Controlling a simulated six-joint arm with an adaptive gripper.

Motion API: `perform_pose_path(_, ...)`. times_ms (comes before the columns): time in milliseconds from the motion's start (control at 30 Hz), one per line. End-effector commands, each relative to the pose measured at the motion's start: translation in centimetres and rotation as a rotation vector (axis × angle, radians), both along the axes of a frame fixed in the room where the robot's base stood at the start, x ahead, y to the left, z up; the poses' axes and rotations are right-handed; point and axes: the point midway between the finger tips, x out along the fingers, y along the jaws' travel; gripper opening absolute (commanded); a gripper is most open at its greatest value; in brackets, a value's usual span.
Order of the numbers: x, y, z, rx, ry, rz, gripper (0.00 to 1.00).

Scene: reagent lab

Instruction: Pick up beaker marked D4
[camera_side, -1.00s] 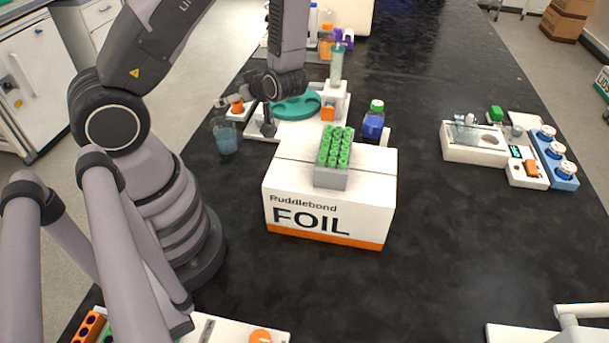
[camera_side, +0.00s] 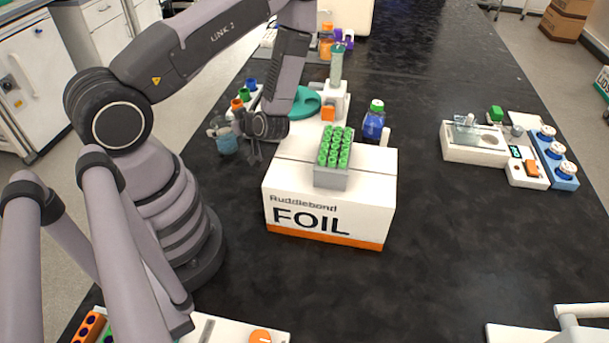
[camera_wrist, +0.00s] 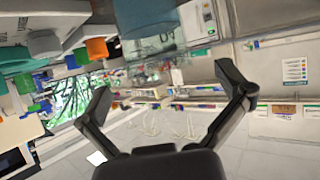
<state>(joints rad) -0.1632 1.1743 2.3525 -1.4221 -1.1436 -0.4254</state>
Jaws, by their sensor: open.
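The beaker (camera_side: 226,143) holds blue liquid and stands upright on the black bench, left of the foil box. In the wrist view, a blue-tinted beaker (camera_wrist: 147,18) is cut off by the top edge, with a partly legible mark below it. My gripper (camera_side: 241,144) is low, just right of the beaker in the side view, overlapping its edge. In the wrist view my gripper (camera_wrist: 165,80) has its two fingers spread wide with nothing held between them. I cannot tell whether the fingers touch the beaker.
The foil box (camera_side: 325,212) carries a rack of green-capped tubes (camera_side: 334,158) right of my gripper. A white device with a teal disc (camera_side: 306,103) and colored caps (camera_side: 243,95) stand behind. A blue bottle (camera_side: 374,122) stands behind the box.

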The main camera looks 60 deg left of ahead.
Motion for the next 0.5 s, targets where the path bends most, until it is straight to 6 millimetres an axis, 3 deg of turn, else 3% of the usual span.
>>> perform_pose_path(167,-0.4,2.0,-1.0,0.0,0.0,0.003,1.0)
perform_pose_path(433,-0.4,2.3,-1.1,-0.001,-0.001,-0.001,1.0)
perform_pose_path(500,-0.4,2.3,-1.1,-0.001,-0.001,-0.001,0.92)
